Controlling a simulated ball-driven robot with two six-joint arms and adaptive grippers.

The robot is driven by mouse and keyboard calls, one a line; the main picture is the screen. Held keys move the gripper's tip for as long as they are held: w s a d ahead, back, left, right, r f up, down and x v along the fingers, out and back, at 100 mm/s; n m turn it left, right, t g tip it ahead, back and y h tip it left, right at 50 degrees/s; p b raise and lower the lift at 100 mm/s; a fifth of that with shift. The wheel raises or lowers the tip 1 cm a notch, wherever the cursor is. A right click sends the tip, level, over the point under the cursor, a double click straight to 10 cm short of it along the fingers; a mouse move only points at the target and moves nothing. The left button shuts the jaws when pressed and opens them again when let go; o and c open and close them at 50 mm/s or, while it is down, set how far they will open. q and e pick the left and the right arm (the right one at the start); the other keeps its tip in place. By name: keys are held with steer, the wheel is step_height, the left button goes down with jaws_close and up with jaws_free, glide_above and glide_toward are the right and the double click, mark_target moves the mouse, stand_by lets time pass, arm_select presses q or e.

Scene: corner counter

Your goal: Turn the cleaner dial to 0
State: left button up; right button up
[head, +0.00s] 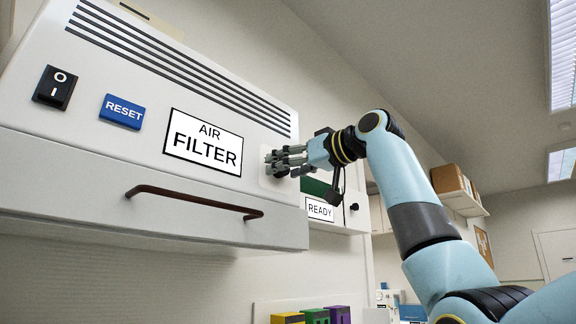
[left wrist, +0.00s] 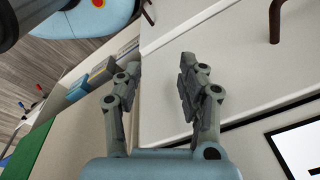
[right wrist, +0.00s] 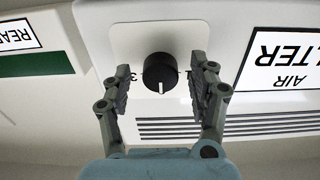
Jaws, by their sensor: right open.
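The cleaner dial (right wrist: 160,73) is a round black knob on a white plate (right wrist: 130,40) on the air filter's front. The right wrist view is upside down; the dial's white mark points down in it. A 3 shows left of the dial and part of a 1 on its right; I see no 0. My right gripper (head: 273,162) is open, its fingers on either side of the dial with gaps visible. In the head view its fingers hide the dial. My left gripper (left wrist: 160,68) shows only in the left wrist view, open and empty.
The air filter (head: 70,165) carries a black switch (head: 55,88), a blue RESET button (head: 122,111) and a projecting brown handle (head: 195,199). A unit with a READY label (head: 320,209) adjoins on the right. Colored boxes (head: 315,315) stand below.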

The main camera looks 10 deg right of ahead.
steer(key=c, duration=1.1)
arm_select(q)
steer(key=shift+s, duration=0.4)
arm_select(e)
steer(key=shift+c, duration=0.2)
arm_select(q)
steer(key=shift+f, duration=0.25)
arm_select(e)
steer(key=shift+n, duration=0.5)
arm_select(q)
steer(key=shift+f+b, duration=1.7)
steer(key=shift+b, duration=0.2)
arm_select(e)
steer(key=shift+w+n, duration=0.1)
steer(key=shift+n, duration=6.4)
steer(key=o, duration=0.9)
steer(key=shift+o, duration=1.2)
